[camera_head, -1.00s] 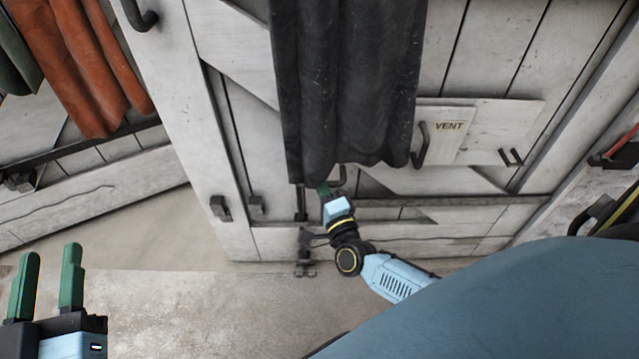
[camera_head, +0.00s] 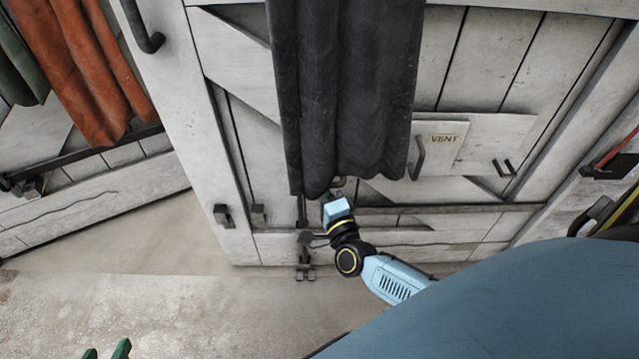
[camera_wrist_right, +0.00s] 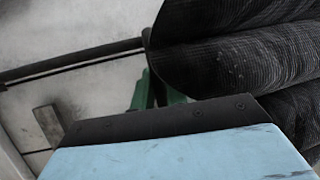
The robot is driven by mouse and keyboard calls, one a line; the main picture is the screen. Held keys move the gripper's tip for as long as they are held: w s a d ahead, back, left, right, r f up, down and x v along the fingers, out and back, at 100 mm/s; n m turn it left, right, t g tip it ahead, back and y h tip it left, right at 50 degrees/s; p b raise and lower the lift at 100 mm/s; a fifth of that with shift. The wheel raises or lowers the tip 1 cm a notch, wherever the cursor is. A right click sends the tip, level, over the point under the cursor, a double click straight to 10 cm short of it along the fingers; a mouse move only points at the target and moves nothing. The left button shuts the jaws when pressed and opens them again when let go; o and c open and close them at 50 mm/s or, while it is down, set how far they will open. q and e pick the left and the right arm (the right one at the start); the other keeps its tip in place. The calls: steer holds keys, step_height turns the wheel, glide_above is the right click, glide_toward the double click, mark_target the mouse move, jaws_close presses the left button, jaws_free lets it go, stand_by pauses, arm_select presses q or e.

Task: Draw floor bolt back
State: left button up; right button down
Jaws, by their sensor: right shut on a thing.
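The floor bolt (camera_head: 302,212) is a dark upright rod low on the grey plank door, with its lower end by the floor bracket (camera_head: 304,270). A dark bent handle (camera_head: 340,182) shows just under the curtain hem. My right gripper (camera_head: 330,194) is at this handle, its fingertips mostly hidden in the head view. In the right wrist view its green fingers (camera_wrist_right: 158,92) are shut on a dark bar, beside the curtain folds. My left gripper (camera_head: 106,350) is open and empty at the bottom left edge, only its green tips showing.
A black curtain (camera_head: 345,90) hangs over the door's middle, close above my right gripper. A panel marked VENT (camera_head: 440,145) with a handle is to its right. Orange cloth (camera_head: 75,65) hangs at the upper left. The floor (camera_head: 180,310) at lower left is clear.

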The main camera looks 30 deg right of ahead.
steer(key=shift+w+r, duration=0.1)
steer(key=shift+r, duration=0.35)
steer(key=c, duration=1.4)
jaws_free()
steer(key=shift+c, duration=0.2)
steer(key=shift+o, duration=0.2)
steer(key=shift+f, duration=0.15)
arm_select(q)
steer(key=shift+s, duration=0.1)
arm_select(e)
steer(key=shift+s, duration=0.2)
